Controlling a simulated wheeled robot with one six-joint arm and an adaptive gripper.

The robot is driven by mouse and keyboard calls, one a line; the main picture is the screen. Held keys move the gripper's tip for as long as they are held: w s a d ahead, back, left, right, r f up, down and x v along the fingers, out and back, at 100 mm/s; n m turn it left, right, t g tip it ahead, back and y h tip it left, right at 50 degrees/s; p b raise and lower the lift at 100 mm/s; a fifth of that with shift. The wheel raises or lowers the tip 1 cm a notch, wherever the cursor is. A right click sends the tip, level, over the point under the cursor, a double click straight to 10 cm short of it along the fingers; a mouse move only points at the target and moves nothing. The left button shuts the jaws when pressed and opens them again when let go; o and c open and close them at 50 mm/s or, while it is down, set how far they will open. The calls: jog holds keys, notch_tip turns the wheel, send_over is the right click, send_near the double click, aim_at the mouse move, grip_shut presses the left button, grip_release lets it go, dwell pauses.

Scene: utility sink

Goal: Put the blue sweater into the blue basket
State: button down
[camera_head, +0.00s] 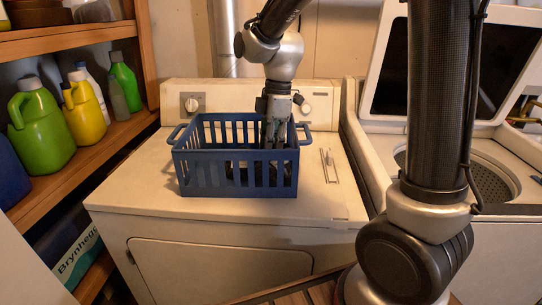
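The blue basket (190,177) stands upright on the white dryer top, with slatted walls and a handle at each side. My gripper (274,140) points down into the right part of the basket, and its lower part is behind the front wall. Dark shapes show through the basket's slats, but I cannot tell whether they are cloth or parts of my gripper. I cannot make out a blue sweater for certain. The fingers are too hidden and small to tell whether they are open or shut.
An open washer (490,185) stands at the right. A wooden shelf at the left holds a green jug (40,128) and a yellow jug (84,112). The dryer's front left top is clear.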

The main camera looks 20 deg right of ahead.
jog(key=shift+f, duration=1.8)
jog(key=c, duration=1.3)
grip_release()
jog(key=shift+f, duration=0.1)
jog(key=r, duration=0.4)
jog(key=d+r, duration=0.1)
jog(key=r, duration=0.7)
jog(key=shift+w+d+r, duration=0.15)
jog(key=shift+d, duration=0.15)
jog(key=s+d+m+t, duration=0.1)
jog(key=s+d+m, duration=0.3)
jog(key=s+m, duration=0.2)
jog(key=s+d+m+t+h, duration=0.1)
jog(key=s+d+m+t, duration=0.1)
jog(key=s+d+m, duration=0.3)
jog(key=s+d+m+t, duration=0.1)
jog(key=s+d+m, duration=0.4)
jog(key=s+m, duration=0.2)
jog(key=shift+s+r+t, duration=0.25)
jog(key=shift+s+t, duration=0.15)
jog(key=shift+s, duration=0.55)
